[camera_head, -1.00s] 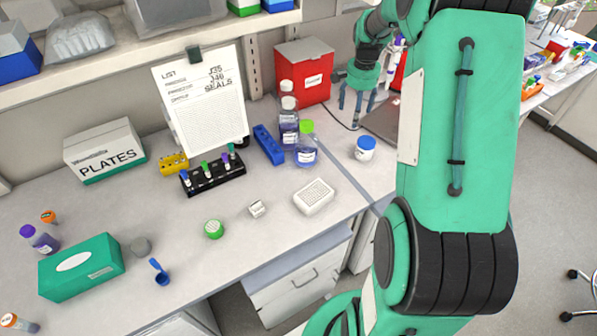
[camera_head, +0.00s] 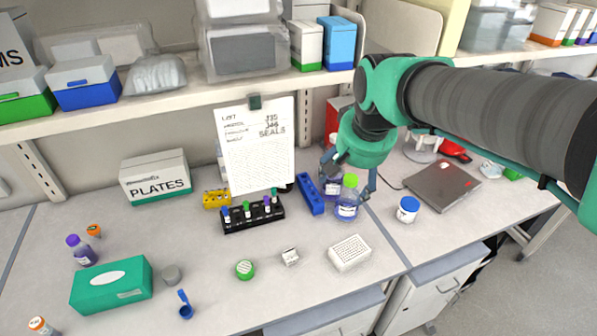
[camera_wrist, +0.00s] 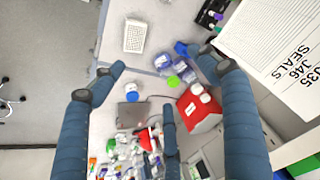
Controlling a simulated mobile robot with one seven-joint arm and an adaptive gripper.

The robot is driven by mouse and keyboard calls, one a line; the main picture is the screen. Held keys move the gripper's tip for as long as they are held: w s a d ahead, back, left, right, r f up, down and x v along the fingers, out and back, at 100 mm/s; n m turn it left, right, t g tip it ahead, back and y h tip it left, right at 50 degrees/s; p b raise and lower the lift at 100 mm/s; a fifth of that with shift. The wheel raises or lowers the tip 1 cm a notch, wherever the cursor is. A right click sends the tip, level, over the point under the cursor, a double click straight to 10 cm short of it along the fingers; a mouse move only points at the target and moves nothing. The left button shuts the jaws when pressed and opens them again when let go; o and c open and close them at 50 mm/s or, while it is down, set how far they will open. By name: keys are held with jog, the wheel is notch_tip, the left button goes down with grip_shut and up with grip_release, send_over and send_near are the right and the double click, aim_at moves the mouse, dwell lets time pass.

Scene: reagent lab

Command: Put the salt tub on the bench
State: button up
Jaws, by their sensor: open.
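A small white tub with a blue lid (camera_head: 408,209), seemingly the salt tub, stands upright on the bench (camera_head: 310,300) in the head view, left of the laptop. Its label is too small to read. My gripper (camera_head: 348,185) is open, fingers spread and pointing down, just left of the tub and apart from it. In the head view its fingers overlap the green-capped bottle (camera_head: 347,202); whether they touch it cannot be told. In the wrist view my gripper (camera_wrist: 168,75) shows spread blue fingers with nothing held.
A white tip box (camera_head: 349,253), a blue rack (camera_head: 310,194) and a black tube rack (camera_head: 252,214) stand to the left. The laptop (camera_head: 441,187) lies to the right. A shelf (camera_head: 210,88) overhangs the back. The front of the bench near the tub is clear.

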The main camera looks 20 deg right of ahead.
jog(key=s+a+n+t, duration=0.1)
jog(key=s+a+n, duration=0.3)
jog(key=s+a, duration=0.4)
jog(key=s, duration=0.4)
jog(key=shift+s+a+f+n+t+y, duration=0.3)
jog(key=shift+y, duration=0.1)
jog(key=shift+f, duration=0.1)
notch_tip(320, 180, down, 5)
jog(key=b, duration=0.5)
jog(key=shift+f, duration=0.15)
